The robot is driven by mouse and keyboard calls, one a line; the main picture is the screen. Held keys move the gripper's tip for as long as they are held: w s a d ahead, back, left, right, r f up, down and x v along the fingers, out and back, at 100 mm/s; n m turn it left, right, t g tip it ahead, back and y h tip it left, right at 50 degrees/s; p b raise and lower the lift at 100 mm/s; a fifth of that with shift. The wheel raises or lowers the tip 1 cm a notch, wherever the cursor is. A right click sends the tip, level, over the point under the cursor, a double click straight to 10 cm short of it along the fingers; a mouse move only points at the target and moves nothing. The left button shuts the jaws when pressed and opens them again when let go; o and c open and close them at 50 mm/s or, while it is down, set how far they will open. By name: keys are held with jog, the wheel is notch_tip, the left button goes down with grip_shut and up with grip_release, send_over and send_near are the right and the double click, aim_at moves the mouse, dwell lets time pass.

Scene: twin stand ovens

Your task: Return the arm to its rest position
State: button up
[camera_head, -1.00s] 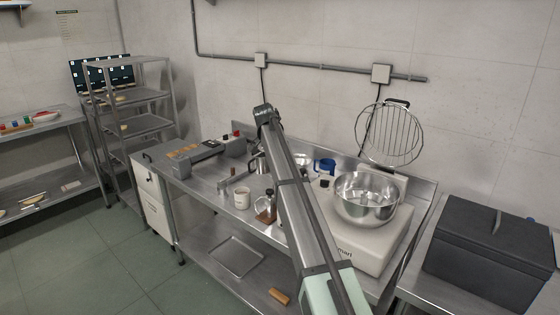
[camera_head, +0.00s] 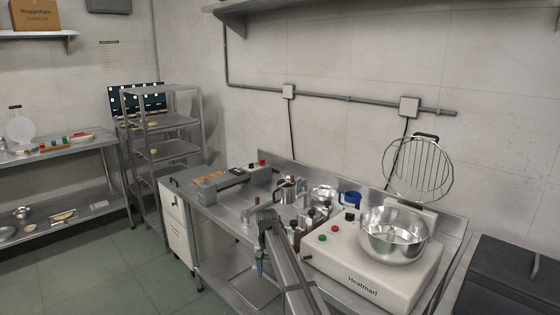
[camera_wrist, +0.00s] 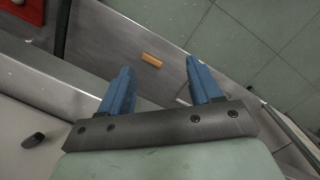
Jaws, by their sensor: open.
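My gripper (camera_wrist: 158,70) shows in the wrist camera view with its two blue fingers spread apart and nothing between them. In the head camera view only a small blue part of my gripper (camera_head: 260,268) shows, pointing down near the front edge of the steel table (camera_head: 232,215). My arm rises from the bottom of that view and bends over at its top. A small orange-brown block (camera_wrist: 152,60) lies on a grey surface beyond the fingertips in the wrist camera view, apart from them.
A white mixer-like machine (camera_head: 350,272) with a steel bowl (camera_head: 394,236) and raised wire guard (camera_head: 418,168) stands right of my arm. Metal pots (camera_head: 288,190) and small containers crowd the table behind it. A dark box (camera_head: 510,285) is at far right. Green floor (camera_head: 120,270) is clear at left.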

jog(key=s+d+f+g, duration=0.1)
jog(key=s+d+f, duration=0.3)
jog(key=s+f, duration=0.45)
jog(key=s+d+f+g, duration=0.1)
jog(key=s+d+f, duration=0.4)
jog(key=s+f, duration=0.4)
jog(key=s+d+f+g, duration=0.1)
jog(key=s+d+f, duration=0.3)
jog(key=s+f, duration=0.45)
jog(key=s+d+f, duration=0.2)
jog(key=s+f, duration=0.1)
jog(key=s, duration=0.7)
jog(key=s+d+f+g, duration=0.1)
jog(key=s+d+f, duration=0.2)
jog(key=s, duration=0.8)
jog(key=s+d+f+n+g, duration=0.1)
jog(key=s+f, duration=0.4)
jog(key=s, duration=0.6)
jog(key=shift+d, duration=0.9)
